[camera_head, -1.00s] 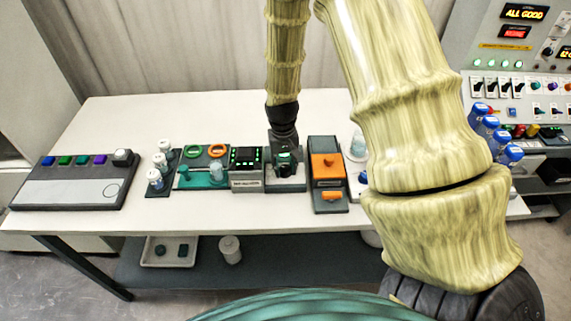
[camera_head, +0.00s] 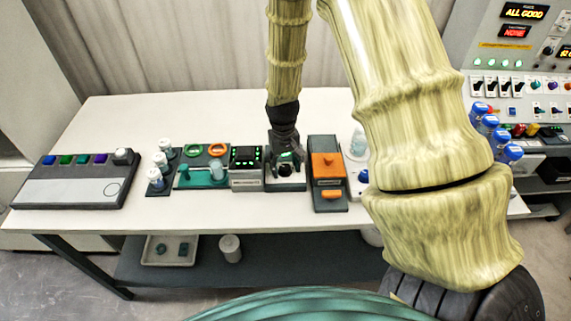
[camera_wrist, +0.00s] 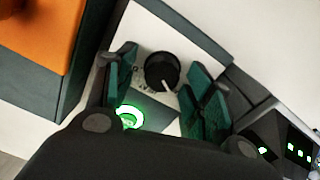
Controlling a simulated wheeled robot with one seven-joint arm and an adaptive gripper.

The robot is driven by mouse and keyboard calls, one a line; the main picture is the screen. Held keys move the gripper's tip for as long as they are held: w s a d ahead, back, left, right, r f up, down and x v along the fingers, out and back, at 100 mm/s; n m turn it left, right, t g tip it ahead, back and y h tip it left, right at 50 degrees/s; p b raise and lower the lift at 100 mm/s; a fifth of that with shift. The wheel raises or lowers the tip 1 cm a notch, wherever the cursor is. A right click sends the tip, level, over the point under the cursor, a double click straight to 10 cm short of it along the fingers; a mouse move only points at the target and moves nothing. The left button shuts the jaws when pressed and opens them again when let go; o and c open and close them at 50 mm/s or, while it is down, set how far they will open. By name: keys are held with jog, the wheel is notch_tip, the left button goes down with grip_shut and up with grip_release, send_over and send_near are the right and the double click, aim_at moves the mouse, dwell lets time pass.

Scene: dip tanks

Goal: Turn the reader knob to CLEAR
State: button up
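The reader knob (camera_wrist: 162,70) is round and black with a white pointer line, on a pale plate with small lettering too small to read. In the wrist view its pointer slants toward the lower right. My gripper (camera_wrist: 160,82) is open, with one dark green finger on each side of the knob and gaps between them. In the head view my gripper (camera_head: 286,156) is over the reader unit (camera_head: 287,185) and partly hides it. A ring glowing green (camera_wrist: 130,117) lies beside the knob in the wrist view.
A display box with green lights (camera_head: 246,157) stands left of the reader, close by. An orange-topped grey unit (camera_head: 327,170) stands right. Farther left are white bottles (camera_head: 155,180) and a button panel (camera_head: 75,180). The table's back (camera_head: 200,115) is clear.

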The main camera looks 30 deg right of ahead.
aim_at(284, 167)
jog(key=shift+w+r, duration=0.1)
jog(key=shift+w, duration=0.05)
jog(key=shift+r, duration=0.25)
notch_tip(284, 167, up, 11)
jog(key=shift+a, duration=0.2)
dwell(0.4)
jog(key=shift+r, duration=0.1)
dwell(0.3)
